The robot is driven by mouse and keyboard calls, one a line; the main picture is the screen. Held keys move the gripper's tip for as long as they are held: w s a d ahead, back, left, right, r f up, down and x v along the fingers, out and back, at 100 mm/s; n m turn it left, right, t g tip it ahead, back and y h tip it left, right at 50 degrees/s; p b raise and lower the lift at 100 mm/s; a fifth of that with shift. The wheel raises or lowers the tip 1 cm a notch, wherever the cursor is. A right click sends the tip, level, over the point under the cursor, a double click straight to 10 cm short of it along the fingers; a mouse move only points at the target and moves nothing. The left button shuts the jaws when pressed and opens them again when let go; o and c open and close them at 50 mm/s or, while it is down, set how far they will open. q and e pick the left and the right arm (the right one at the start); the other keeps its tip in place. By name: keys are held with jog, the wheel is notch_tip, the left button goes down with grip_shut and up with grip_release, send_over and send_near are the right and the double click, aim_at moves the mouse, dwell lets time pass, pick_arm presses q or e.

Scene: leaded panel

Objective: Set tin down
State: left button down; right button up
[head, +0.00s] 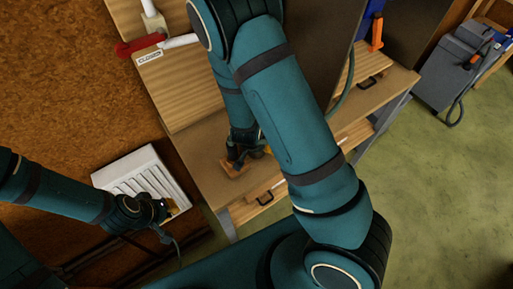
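I cannot make out a tin for certain. My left gripper (158,210) is at the lower left, in front of the white ribbed radiator. A small yellow patch shows at its tip, too small to name. My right arm bends across the middle, and my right gripper (241,150) points down at the brown bench top (196,150). A small orange-brown piece (234,167) is at its fingers; I cannot tell whether it is held or lies on the bench. The fingers of both grippers are too small and dark to read.
The white radiator (125,178) stands by the rust-brown wall (60,80). A red-handled white pipe (140,44) is at the top. Wooden drawers with dark handles (266,198) front the bench. A grey machine (449,70) stands at the right. The green floor (440,190) is clear.

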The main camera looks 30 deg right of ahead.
jog(key=c, duration=1.4)
jog(key=shift+o, duration=0.2)
